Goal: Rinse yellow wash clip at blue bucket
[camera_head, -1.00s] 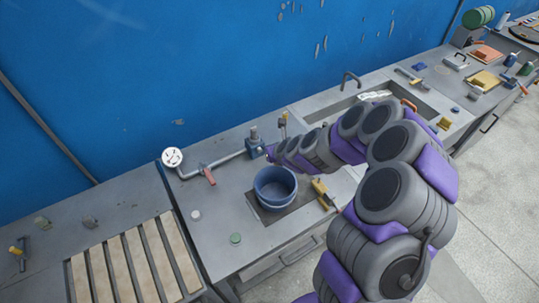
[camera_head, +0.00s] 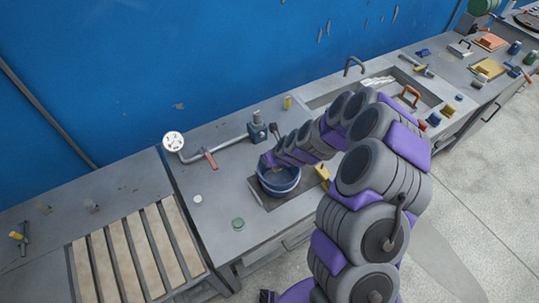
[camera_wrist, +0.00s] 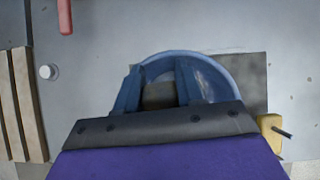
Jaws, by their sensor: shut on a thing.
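The blue bucket (camera_head: 291,188) stands on a dark square on the grey counter. Its rim and inside also show in the wrist view (camera_wrist: 218,76). My gripper (camera_head: 268,161) points down at the bucket's left side, its tip inside or just above the rim; the exact depth is unclear. In the wrist view my gripper (camera_wrist: 158,82) is shut on a dull olive-brown piece (camera_wrist: 160,96), seemingly the yellow wash clip, mostly hidden by the fingers and palm.
A yellow tool (camera_head: 323,172) lies right of the bucket, also in the wrist view (camera_wrist: 269,133). A pipe with a red lever (camera_head: 211,160) and a blue valve (camera_head: 257,133) stand behind. A sink (camera_head: 330,99) lies at right, a slatted frame (camera_head: 133,250) at left.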

